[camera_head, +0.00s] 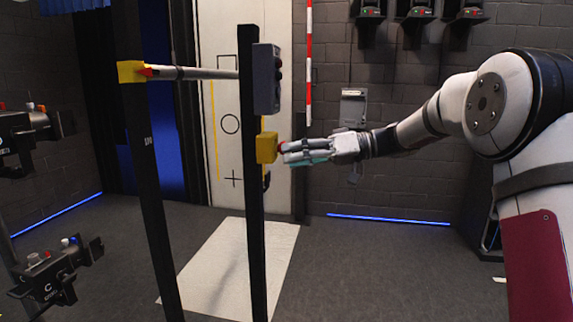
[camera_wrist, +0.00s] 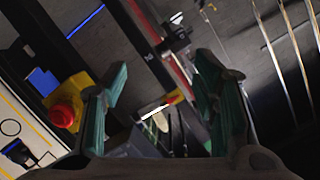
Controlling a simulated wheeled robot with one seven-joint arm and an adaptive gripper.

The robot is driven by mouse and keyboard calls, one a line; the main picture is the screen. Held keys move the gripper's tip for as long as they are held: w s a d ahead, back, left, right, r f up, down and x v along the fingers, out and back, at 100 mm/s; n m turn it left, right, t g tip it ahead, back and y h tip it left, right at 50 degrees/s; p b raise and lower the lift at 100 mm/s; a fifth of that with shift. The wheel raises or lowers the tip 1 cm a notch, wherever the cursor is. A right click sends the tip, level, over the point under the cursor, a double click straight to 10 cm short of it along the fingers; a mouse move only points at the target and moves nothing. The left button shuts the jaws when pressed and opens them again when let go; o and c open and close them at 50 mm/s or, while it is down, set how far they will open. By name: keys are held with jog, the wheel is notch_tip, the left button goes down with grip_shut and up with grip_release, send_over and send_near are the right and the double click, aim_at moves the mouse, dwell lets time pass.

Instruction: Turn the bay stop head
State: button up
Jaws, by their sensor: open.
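The bay stop is a yellow box (camera_head: 266,147) on a black upright post, with a red head (camera_head: 282,146) facing my gripper. My gripper (camera_head: 288,153) is at the right of the red head, with its fingertips very close to it; I cannot tell whether they touch. In the wrist view the red head (camera_wrist: 64,112) and yellow box (camera_wrist: 77,85) lie left of the left finger, not between the fingers. My gripper (camera_wrist: 160,78) is open in that view, with nothing visibly held between its fingers.
A second black post (camera_head: 150,190) stands left, joined by a grey bar (camera_head: 200,74). A grey box (camera_head: 267,78) is above the bay stop. Other black button units (camera_head: 45,275) stand at far left. A pale floor mat (camera_head: 215,270) lies below. Floor right of the posts is clear.

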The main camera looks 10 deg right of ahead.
jog(key=w+d+f+n+t+y+b, duration=0.3)
jog(key=w+d+f+t+y+b, duration=0.4)
jog(key=w+d, duration=0.55)
jog(key=w+a+r+g, duration=0.1)
jog(key=w+a+r, duration=0.1)
jog(key=a, duration=0.4)
jog(key=w+a+r+h, duration=0.1)
jog(key=w+a+r, duration=0.1)
jog(key=a, duration=0.4)
jog(key=shift+w+g+p, duration=0.3)
jog(key=shift+w+g, duration=0.1)
jog(key=shift+w, duration=0.4)
jog(key=shift+a, duration=0.1)
jog(key=c, duration=1.2)
